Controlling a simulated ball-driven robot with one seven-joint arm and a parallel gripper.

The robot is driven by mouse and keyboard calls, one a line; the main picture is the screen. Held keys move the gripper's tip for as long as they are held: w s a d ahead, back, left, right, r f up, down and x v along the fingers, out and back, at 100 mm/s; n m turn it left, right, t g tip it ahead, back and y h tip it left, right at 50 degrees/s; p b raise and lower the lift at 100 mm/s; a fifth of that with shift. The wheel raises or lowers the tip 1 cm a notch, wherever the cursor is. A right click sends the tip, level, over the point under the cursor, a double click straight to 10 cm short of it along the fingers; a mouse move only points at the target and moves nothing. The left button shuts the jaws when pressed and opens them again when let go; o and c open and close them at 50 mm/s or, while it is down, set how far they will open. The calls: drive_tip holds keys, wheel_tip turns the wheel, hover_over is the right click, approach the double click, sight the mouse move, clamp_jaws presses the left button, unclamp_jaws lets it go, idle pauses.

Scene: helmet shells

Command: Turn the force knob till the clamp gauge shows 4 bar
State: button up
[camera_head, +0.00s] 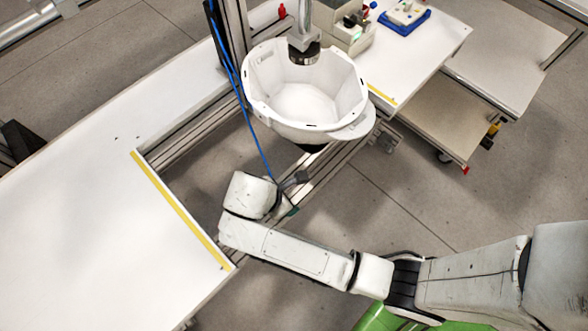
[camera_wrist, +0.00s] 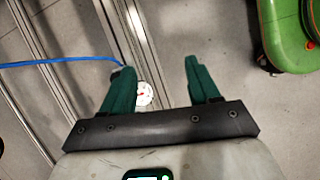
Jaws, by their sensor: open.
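My gripper is open and empty in the wrist view (camera_wrist: 158,66), with its two green fingers spread over the floor and frame rails. A small round white gauge (camera_wrist: 144,95) with a red mark shows just beside the left finger, partly hidden by it; its reading is too small to tell. I cannot make out the force knob for certain; a dark part at the left fingertip is mostly covered. In the head view my gripper (camera_head: 294,196) is low in front of the helmet shell (camera_head: 305,100), beside the metal frame.
The white shell sits under a vertical clamp rod (camera_head: 303,50). A blue hose (camera_head: 240,100) runs down the frame post and crosses the wrist view at left. White tables with yellow edge strips (camera_head: 180,208) flank the frame. A grey device (camera_head: 340,30) stands behind.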

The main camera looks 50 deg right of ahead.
drive_tip(key=shift+s+r, duration=0.4)
drive_tip(key=shift+s, duration=0.45)
drive_tip(key=shift+s+r, duration=0.35)
drive_tip(key=shift+s, duration=0.5)
drive_tip(key=s+d+r+m+t+y, duration=0.1)
drive_tip(key=s+d+r+m+y, duration=0.3)
drive_tip(key=m, duration=1.2)
drive_tip(key=shift+s+d+r+m, duration=0.3)
drive_tip(key=shift+s+d+r, duration=0.75)
drive_tip(key=shift+s+d, duration=1.5)
drive_tip(key=shift+s+a, duration=0.15)
drive_tip(key=shift+a, duration=0.05)
